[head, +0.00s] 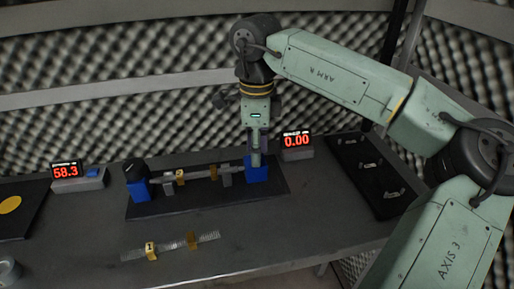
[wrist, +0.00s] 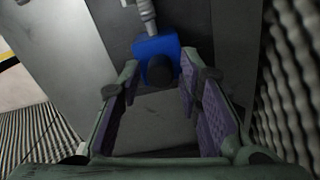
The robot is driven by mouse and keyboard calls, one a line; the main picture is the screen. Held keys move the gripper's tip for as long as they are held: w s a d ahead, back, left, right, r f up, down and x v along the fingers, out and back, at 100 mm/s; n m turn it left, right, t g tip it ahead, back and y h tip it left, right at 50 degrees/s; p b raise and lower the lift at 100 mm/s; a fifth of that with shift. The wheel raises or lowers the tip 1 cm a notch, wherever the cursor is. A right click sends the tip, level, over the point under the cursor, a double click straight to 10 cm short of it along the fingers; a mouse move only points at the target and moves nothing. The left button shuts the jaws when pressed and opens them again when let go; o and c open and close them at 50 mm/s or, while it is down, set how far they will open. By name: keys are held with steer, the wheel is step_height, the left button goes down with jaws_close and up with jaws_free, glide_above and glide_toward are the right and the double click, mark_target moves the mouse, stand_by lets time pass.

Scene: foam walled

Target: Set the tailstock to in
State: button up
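The tailstock is probably the blue block (head: 259,175) at the right end of a dark bench fixture. In the wrist view the blue block (wrist: 150,45) shows a dark round knob (wrist: 159,69) facing my gripper. My gripper (head: 256,160) points down at this block in the head view and partly covers it. In the wrist view my gripper (wrist: 159,82) is open, with purple pads on either side of the knob's near end. I cannot tell whether a pad touches it. A shaft (head: 200,174) with yellow tags lies along the fixture from the left blue block (head: 139,190).
A second tagged shaft (head: 172,246) lies on the table in front. A display reading 0.00 (head: 297,141) stands close behind my gripper, and one reading 58.3 (head: 66,171) at left. A dark tray (head: 365,165) with small parts is at right. Foam walls close off the back.

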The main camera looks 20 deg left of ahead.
steer(key=shift+o, duration=0.4)
step_height(320, 180, up, 8)
steer(key=shift+f, duration=0.25)
stand_by(0.5)
